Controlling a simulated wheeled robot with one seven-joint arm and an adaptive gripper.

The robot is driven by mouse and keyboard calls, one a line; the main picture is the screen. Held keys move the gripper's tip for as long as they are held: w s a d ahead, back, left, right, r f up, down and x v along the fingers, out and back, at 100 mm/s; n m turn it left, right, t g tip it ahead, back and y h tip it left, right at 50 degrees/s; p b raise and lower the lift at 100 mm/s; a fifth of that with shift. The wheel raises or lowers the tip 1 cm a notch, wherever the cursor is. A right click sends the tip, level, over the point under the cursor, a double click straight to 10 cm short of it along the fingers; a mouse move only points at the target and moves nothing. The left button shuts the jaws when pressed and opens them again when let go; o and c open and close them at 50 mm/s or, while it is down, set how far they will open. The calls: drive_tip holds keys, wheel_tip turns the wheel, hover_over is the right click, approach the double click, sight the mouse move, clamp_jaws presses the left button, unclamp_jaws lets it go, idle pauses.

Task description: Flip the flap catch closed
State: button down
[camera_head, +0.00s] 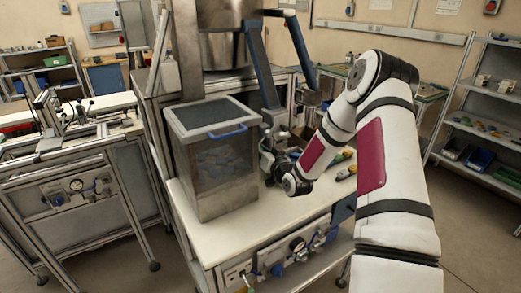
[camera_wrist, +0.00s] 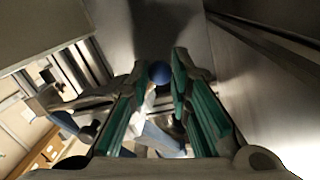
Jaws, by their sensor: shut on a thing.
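A metal bin (camera_head: 215,170) with a clear front and a dark top stands on the white bench. A blue handle (camera_head: 228,131) shows at its top front edge. My gripper (camera_head: 267,152) is at the bin's right side, partly hidden by my wrist. In the wrist view its green-padded fingers (camera_wrist: 160,80) are close together at the tips, around a round blue knob (camera_wrist: 159,72). The knob seems to be the end of the flap catch. The rest of the catch is hidden, so I cannot tell its position.
Blue and grey uprights (camera_head: 262,65) rise close behind my gripper. Yellow-and-dark tools (camera_head: 345,172) lie on the bench (camera_head: 245,232) to the right. The bench front is clear. A shelf rack (camera_head: 480,120) stands at the far right.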

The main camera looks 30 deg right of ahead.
drive_tip(key=c, duration=1.4)
unclamp_jaws()
drive_tip(key=shift+c, duration=0.2)
drive_tip(key=shift+s, duration=0.15)
drive_tip(key=s, duration=1.1)
drive_tip(key=shift+s+a+r, duration=0.35)
drive_tip(key=shift+r, duration=0.05)
